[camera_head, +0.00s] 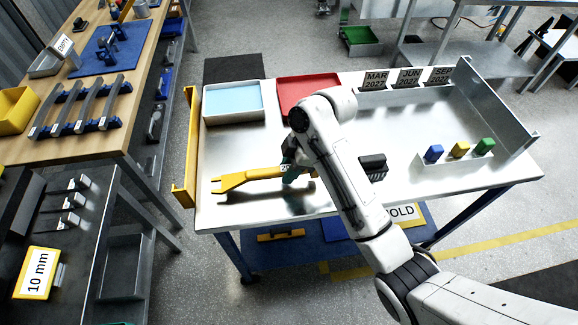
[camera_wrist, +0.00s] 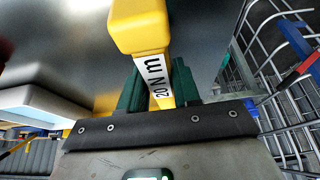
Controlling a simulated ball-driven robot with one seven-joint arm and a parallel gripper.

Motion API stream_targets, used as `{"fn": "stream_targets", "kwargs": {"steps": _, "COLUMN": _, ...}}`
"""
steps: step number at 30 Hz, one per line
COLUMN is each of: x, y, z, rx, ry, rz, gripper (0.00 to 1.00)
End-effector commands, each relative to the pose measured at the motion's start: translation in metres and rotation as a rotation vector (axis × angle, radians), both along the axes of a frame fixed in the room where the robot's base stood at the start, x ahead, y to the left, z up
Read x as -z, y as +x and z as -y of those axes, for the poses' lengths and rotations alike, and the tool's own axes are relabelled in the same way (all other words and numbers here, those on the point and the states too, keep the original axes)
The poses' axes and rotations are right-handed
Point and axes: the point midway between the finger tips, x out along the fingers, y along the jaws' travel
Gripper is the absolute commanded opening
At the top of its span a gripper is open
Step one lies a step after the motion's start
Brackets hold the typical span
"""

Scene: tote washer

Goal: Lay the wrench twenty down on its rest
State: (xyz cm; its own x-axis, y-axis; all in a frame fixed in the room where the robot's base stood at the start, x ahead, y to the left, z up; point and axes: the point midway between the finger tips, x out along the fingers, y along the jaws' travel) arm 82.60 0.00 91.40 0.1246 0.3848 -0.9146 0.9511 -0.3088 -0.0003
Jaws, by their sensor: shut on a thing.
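A yellow wrench (camera_head: 245,178) with an open jaw at its left end is in my gripper (camera_head: 291,172) over the left part of the metal table. In the wrist view its yellow handle (camera_wrist: 140,25) carries a white "20 N m" label. The handle passes between the green fingers of my gripper (camera_wrist: 158,88), which are shut on it. The arm hides part of the wrench's right end in the head view. I cannot tell the wrench's height above the table. I cannot tell which support is its rest; blue supports (camera_head: 112,35) stand on a blue mat on the wooden bench.
The metal table (camera_head: 240,205) holds a light blue tray (camera_head: 233,100), a red tray (camera_head: 305,90), a black block (camera_head: 373,165), date plates (camera_head: 408,77) and small coloured blocks (camera_head: 460,150). Grey bars (camera_head: 75,108) lie on blue supports on the bench. The table's front left is clear.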

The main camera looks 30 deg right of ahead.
Motion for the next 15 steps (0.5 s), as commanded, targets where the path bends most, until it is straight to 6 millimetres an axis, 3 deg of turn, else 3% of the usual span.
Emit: {"fn": "stream_targets", "kwargs": {"steps": 15, "x": 0.0034, "y": 0.0003, "z": 0.0001, "rx": 0.0, "ry": 0.0, "rz": 0.001, "gripper": 0.0}}
